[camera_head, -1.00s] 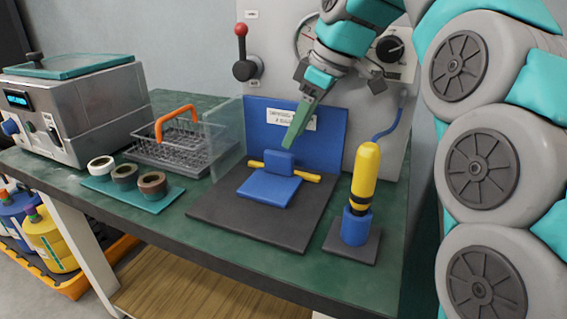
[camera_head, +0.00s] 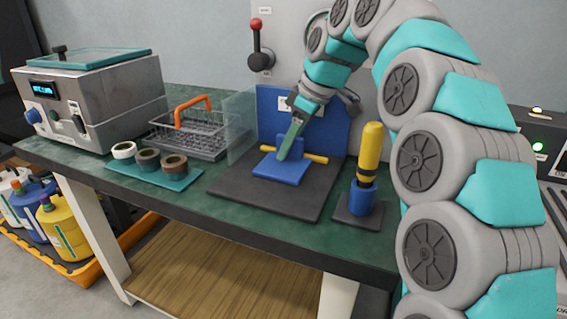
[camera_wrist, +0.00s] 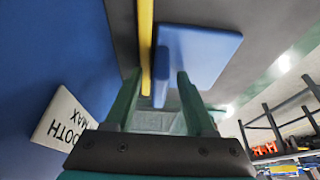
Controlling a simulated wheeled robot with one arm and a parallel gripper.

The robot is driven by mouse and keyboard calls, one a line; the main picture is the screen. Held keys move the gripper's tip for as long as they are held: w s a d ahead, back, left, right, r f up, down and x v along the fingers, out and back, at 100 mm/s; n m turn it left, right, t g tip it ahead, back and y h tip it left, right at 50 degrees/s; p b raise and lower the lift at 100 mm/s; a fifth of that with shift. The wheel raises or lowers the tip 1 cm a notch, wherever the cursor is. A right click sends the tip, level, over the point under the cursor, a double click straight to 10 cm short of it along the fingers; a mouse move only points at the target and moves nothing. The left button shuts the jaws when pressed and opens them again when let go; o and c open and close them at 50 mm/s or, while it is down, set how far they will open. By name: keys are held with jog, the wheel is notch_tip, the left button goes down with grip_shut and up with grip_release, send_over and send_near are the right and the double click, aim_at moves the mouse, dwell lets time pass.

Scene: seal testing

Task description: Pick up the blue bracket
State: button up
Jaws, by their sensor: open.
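The blue bracket (camera_head: 279,172) has a flat base plate and an upright block, with a yellow bar (camera_head: 316,159) showing at both sides of the block. It rests on the dark square plate (camera_head: 235,186) in front of an upright blue panel. My gripper (camera_head: 284,155) has green fingers pointing down at the bracket's upright block and partly hides it. In the wrist view, the open fingers (camera_wrist: 158,75) are on either side of the bracket's upright part (camera_wrist: 161,65) and the yellow bar (camera_wrist: 146,45). I cannot tell whether they touch it.
A blue panel (camera_head: 335,128) with a white label stands right behind the bracket. A yellow cylinder in a blue holder (camera_head: 362,197) stands to the right. A clear guard (camera_head: 240,122), a wire basket (camera_head: 187,142) and tape rolls (camera_head: 148,160) are to the left.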

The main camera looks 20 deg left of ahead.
grip_shut()
dwell(1.3)
